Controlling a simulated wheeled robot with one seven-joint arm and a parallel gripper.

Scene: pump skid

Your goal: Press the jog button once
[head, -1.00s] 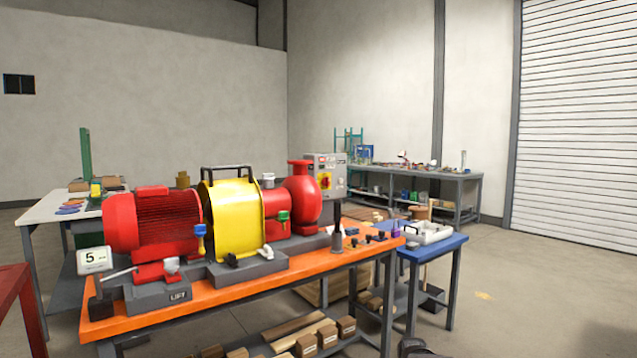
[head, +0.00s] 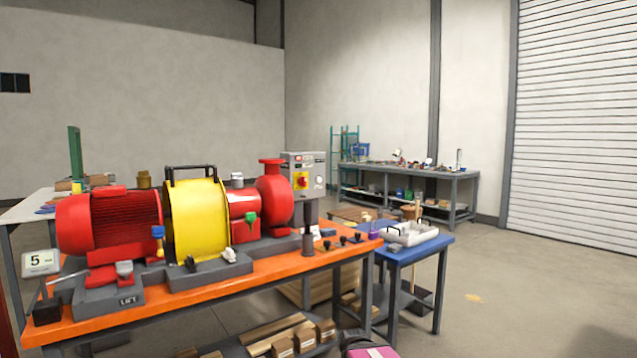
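The grey control box (head: 311,164) stands on a dark post at the right end of the pump skid. Its front carries a red and yellow switch (head: 301,180), small indicators along the top and a small pale round control (head: 318,181) on the right. The labels are too small to read, so I cannot tell which control is the jog button. My gripper is not in view. A dark shape with a pink top at the bottom edge may be part of my arm, well below and in front of the box.
The orange bench (head: 215,287) carries the red motor (head: 115,222), yellow guard (head: 196,222) and red pump (head: 274,203). Floor is clear at the right.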

